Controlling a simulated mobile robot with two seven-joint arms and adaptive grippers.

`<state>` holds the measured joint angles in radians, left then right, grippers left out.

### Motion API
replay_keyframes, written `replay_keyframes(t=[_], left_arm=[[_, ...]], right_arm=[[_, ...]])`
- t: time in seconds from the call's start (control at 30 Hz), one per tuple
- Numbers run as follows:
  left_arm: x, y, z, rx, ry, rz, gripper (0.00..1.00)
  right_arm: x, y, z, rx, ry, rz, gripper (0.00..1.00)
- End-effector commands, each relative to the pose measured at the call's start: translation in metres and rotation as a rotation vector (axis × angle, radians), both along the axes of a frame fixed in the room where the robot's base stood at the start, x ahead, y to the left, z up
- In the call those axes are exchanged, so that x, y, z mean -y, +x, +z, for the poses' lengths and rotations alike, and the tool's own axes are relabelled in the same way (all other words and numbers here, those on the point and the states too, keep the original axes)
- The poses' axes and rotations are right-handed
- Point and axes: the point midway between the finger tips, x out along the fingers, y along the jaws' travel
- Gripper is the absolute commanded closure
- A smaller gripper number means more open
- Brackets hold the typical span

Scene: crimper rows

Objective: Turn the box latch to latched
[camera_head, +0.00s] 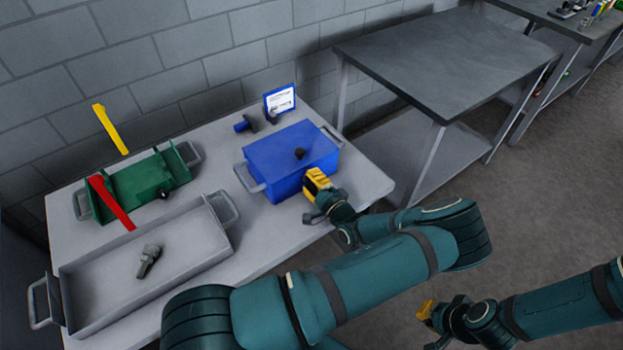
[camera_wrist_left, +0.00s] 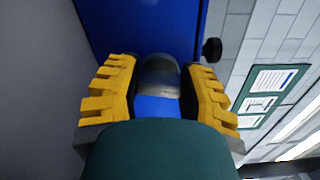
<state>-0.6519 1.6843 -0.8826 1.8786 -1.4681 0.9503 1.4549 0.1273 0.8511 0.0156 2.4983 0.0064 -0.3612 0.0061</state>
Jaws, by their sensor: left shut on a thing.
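The blue box (camera_head: 292,162) stands on the grey table, with a dark knob (camera_head: 299,153) on its lid and grey side handles. Its blue side (camera_wrist_left: 140,25) fills the top of the left wrist view, where the knob (camera_wrist_left: 212,49) sticks out to the right. My left gripper (camera_head: 314,186) is at the box's front face, near its right corner. In the left wrist view its yellow fingers (camera_wrist_left: 160,95) stand on both sides of a rounded grey part, which looks like the box latch (camera_wrist_left: 160,72). The latch is hidden in the head view. My right gripper (camera_head: 428,312) hangs low at the right, away from the table.
A grey tray (camera_head: 205,256) with a grey fitting (camera_head: 148,261) lies at the front left. Behind it is a green tray (camera_head: 128,187) with a red bar (camera_head: 110,201) across it. A blue-framed card (camera_head: 279,99) stands behind the box. A bare dark table (camera_head: 440,60) is at the right.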

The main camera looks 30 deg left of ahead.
Motion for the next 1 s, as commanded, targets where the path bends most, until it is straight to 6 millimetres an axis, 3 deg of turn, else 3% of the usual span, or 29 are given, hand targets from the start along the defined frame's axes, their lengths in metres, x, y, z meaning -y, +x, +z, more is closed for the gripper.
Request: replay_keyframes(t=[0.4, 0.97, 1.0], left_arm=[[-0.0006, 0.0, 0.0004, 0.183, -0.073, 0.0, 0.95], [-0.0005, 0.0001, -0.0001, 0.21, -0.085, 0.001, 0.95], [-0.0005, 0.0001, 0.0, 0.21, -0.085, 0.001, 0.5]], right_arm=[[0.0004, 0.0022, 0.0061, 0.005, -0.001, -0.004, 1.0], [0.0004, 0.0023, 0.0066, 0.006, -0.002, -0.004, 1.0], [0.0004, 0.0023, 0.0066, 0.006, -0.002, -0.004, 1.0]])
